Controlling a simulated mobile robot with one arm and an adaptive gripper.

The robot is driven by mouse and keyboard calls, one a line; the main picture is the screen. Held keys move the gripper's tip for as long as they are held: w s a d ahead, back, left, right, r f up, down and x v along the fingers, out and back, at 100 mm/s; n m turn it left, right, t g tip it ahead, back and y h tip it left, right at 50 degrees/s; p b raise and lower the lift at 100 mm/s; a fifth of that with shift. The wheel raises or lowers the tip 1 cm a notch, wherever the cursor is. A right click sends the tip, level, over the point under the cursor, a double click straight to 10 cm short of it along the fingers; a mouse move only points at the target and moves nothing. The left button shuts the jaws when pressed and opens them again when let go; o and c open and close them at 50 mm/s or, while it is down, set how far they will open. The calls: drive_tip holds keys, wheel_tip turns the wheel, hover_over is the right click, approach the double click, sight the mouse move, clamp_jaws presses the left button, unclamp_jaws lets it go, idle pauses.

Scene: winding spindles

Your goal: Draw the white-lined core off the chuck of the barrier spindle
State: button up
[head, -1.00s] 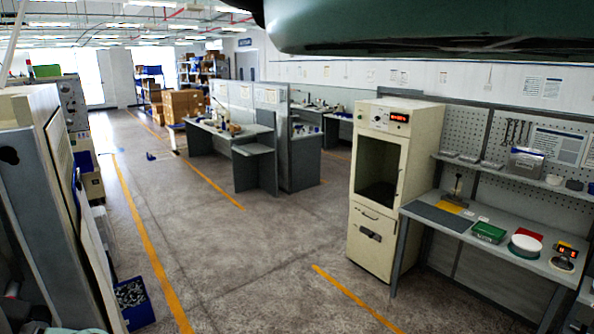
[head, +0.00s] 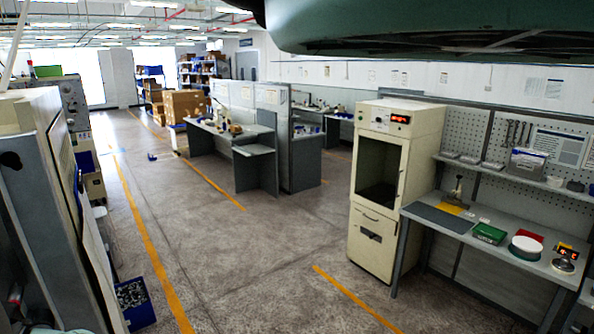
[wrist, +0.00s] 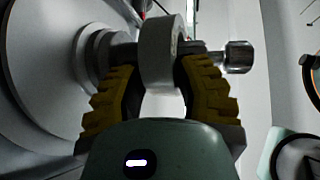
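In the wrist view, a pale grey-white ring, the core (wrist: 160,55), sits on a horizontal metal spindle. A stepped chuck and large round flange (wrist: 40,60) are at left, and a round metal end (wrist: 238,57) sticks out at right. My gripper (wrist: 161,68) has one yellow-ribbed finger on each side of the core, and the dark inner pads meet its two side faces. It looks shut on the core. The core's lining is mostly hidden, so its colour cannot be told. My gripper does not show in the head view.
In the wrist view, a teal part with a dark ring (wrist: 295,155) is at lower right. In the head view, a cream cabinet (head: 376,235) and a workbench (head: 470,232) stand at right. A grey machine (head: 40,190) and a blue bin (head: 134,303) are at left. The middle floor is clear.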

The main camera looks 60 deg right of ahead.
clamp_jaws()
drive_tip(key=s+a+p, duration=0.3)
drive_tip(key=s, duration=0.8)
drive_tip(key=shift+s+a, duration=0.2)
drive_tip(key=shift+a, duration=0.05)
idle(1.5)
drive_tip(key=shift+o, duration=0.2)
unclamp_jaws()
clamp_jaws()
drive_tip(key=shift+a, duration=0.1)
